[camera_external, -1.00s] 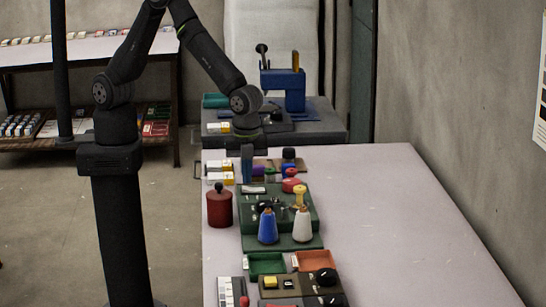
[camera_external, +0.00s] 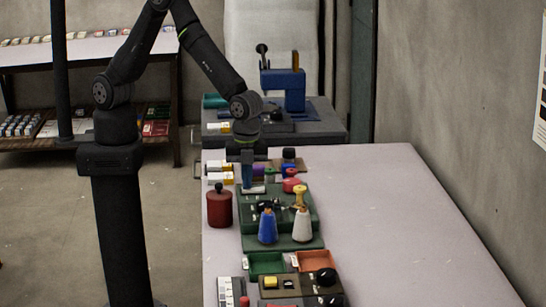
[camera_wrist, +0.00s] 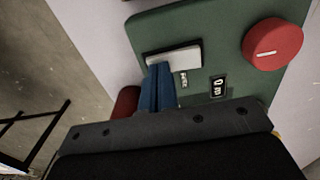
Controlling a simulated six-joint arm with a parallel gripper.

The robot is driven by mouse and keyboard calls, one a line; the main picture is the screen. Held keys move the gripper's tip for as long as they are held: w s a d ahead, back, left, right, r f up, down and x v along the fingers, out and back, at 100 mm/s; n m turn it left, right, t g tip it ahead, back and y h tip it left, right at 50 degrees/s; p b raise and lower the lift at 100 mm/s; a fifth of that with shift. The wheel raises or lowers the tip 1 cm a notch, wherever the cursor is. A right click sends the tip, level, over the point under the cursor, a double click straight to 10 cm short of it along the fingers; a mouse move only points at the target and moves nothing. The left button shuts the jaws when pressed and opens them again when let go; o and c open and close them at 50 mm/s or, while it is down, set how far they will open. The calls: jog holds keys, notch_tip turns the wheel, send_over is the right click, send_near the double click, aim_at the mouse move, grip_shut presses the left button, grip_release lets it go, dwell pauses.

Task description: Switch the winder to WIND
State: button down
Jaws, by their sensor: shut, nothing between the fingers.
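The green winder (camera_external: 310,218) stands on the bench, and its panel (camera_wrist: 205,20) fills much of the wrist view. A pale rocker-like switch (camera_wrist: 186,55) sits in a dark recess on the panel. It also shows in the external view (camera_external: 254,190). My gripper (camera_wrist: 159,68) has its blue fingers shut and empty, with the tips at the near edge of the switch toward its left end. Contact cannot be told for sure. In the external view my gripper (camera_external: 247,184) points straight down over the panel. The small label beside the switch is partly hidden and unreadable.
A red knob (camera_wrist: 272,44) and a small counter (camera_wrist: 218,87) are on the panel. A blue cone (camera_external: 267,227), a white cone (camera_external: 302,226) and a yellow spool (camera_external: 300,197) stand on the winder. A red canister (camera_external: 219,208) is to its left. The bench's right side is clear.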

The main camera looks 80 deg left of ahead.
jog(key=shift+f, duration=0.15)
jog(key=shift+r, duration=3.55)
jog(key=shift+f, duration=3.55)
jog(key=shift+r, duration=0.15)
